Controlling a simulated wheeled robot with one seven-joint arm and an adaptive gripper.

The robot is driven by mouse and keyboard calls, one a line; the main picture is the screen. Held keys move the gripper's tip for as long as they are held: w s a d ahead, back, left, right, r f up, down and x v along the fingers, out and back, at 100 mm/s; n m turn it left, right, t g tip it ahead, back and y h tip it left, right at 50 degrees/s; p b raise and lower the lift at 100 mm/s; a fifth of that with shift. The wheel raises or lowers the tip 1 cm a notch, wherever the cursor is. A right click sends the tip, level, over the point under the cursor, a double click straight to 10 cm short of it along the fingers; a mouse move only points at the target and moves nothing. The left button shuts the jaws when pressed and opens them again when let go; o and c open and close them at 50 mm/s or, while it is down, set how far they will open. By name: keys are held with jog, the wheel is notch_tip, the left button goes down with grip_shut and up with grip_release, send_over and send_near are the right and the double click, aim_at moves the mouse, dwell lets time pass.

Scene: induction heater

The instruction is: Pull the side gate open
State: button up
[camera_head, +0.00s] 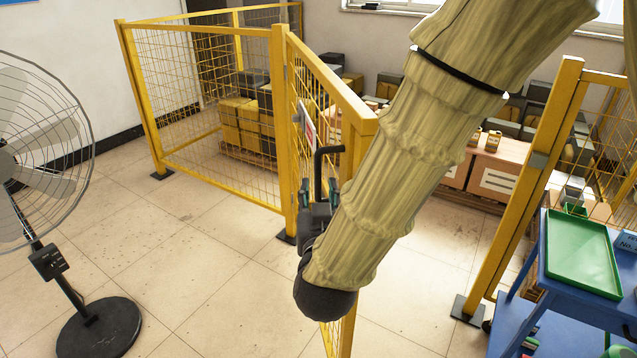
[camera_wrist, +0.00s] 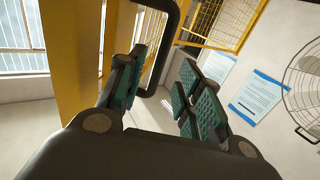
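The side gate (camera_head: 303,85) is a yellow mesh panel in the head view. It stands at an angle to the fence, swung toward me, with a gap to the yellow post on the right. Its black handle (camera_head: 319,165) is a bent bar; it also shows in the wrist view (camera_wrist: 165,50). My gripper (camera_head: 320,190) is at the handle. In the wrist view my gripper (camera_wrist: 160,95) has its green-padded fingers apart. The handle's lower end lies between them, nearer the left finger; contact is unclear. My arm hides the gate's lower part.
A standing fan (camera_head: 95,325) is at the left. A blue cart (camera_head: 560,300) with a green tray (camera_head: 580,255) stands at the right, near the yellow post (camera_head: 530,190). Boxes (camera_head: 495,170) fill the space behind the fence. The floor at left centre is clear.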

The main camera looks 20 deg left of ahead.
jog(key=shift+v, duration=2.75)
